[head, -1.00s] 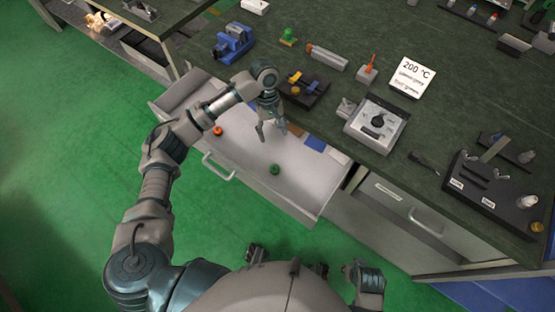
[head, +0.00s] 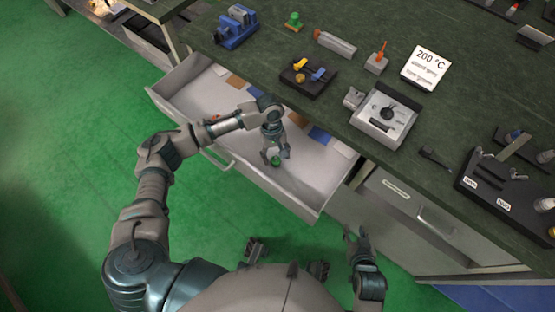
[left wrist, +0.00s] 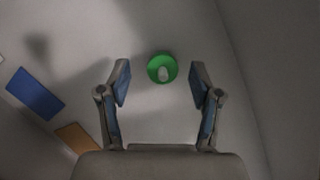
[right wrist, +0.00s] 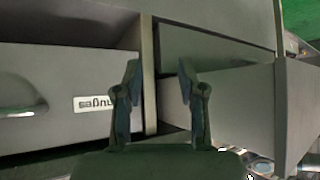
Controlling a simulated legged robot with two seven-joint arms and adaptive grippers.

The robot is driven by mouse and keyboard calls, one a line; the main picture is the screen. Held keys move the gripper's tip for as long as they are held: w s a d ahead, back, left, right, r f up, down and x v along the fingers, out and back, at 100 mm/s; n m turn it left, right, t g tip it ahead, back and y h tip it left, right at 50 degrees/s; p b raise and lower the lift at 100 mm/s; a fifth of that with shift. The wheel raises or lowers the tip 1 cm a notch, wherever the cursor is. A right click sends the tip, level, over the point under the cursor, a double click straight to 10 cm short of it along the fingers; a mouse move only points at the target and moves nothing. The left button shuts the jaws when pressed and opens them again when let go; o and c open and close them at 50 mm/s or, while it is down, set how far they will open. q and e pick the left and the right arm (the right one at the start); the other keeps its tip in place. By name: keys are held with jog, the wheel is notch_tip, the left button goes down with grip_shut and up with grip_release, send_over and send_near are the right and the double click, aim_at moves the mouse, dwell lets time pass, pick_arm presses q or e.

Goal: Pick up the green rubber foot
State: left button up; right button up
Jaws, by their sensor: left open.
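The green rubber foot (head: 275,161) lies on the floor of the open drawer. In the left wrist view the green foot (left wrist: 162,68) is a round disc with a pale centre, just beyond and between the fingertips. My left gripper (head: 274,156) is over the drawer, close to the foot; its fingers are spread and empty in the left wrist view (left wrist: 160,82). My right gripper (head: 357,236) is outside the drawer, low in front of the cabinet. In the right wrist view its fingers (right wrist: 158,75) stand apart with nothing between them.
The open drawer (head: 322,196) has raised walls around my left gripper. Blue and tan pads lie along its back. An orange-red piece (head: 213,118) lies at its left, partly behind my arm. The dark bench top (head: 440,95) above holds a device, a blue vise and a sign.

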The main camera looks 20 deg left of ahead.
pick_arm(q)
jog(key=shift+x, duration=0.9)
jog(key=shift+a, duration=0.25)
pick_arm(e)
jog(key=shift+w+a+r+t, duration=0.65)
jog(key=shift+w+t, duration=0.05)
jog(key=shift+w, duration=0.1)
pick_arm(q)
jog(key=shift+d, duration=0.15)
jog(key=c, duration=1.1)
pick_arm(e)
jog(key=shift+w+d+f, duration=0.1)
jog(key=shift+d, duration=0.1)
pick_arm(q)
jog(key=shift+o, duration=0.2)
